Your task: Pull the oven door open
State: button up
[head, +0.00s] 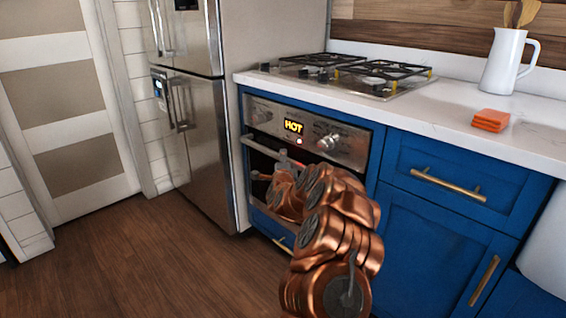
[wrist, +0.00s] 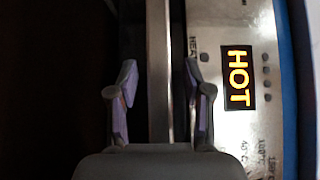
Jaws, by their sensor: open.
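The built-in oven has a steel control panel (head: 268,118) with a lit "HOT" display, which also shows sideways in the wrist view (wrist: 238,77). Its dark oven door (head: 257,164) looks shut, partly hidden by my copper-coloured arm. The steel bar handle (head: 256,147) runs across the door's top. My gripper (head: 284,157) is at this handle in the head view. In the wrist view my gripper (wrist: 160,85) is open, one finger on each side of the handle bar (wrist: 158,45). Gaps show between both fingers and the bar.
A steel fridge (head: 200,130) stands left of the oven. Blue cabinets (head: 440,220) with brass pulls are on the right. The white counter (head: 450,118) holds a gas hob (head: 350,75), a white pitcher (head: 505,62) and orange cloths (head: 490,120). The wooden floor (head: 150,260) at the left is clear.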

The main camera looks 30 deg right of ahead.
jog(key=shift+c, duration=0.4)
grip_shut()
dwell(0.4)
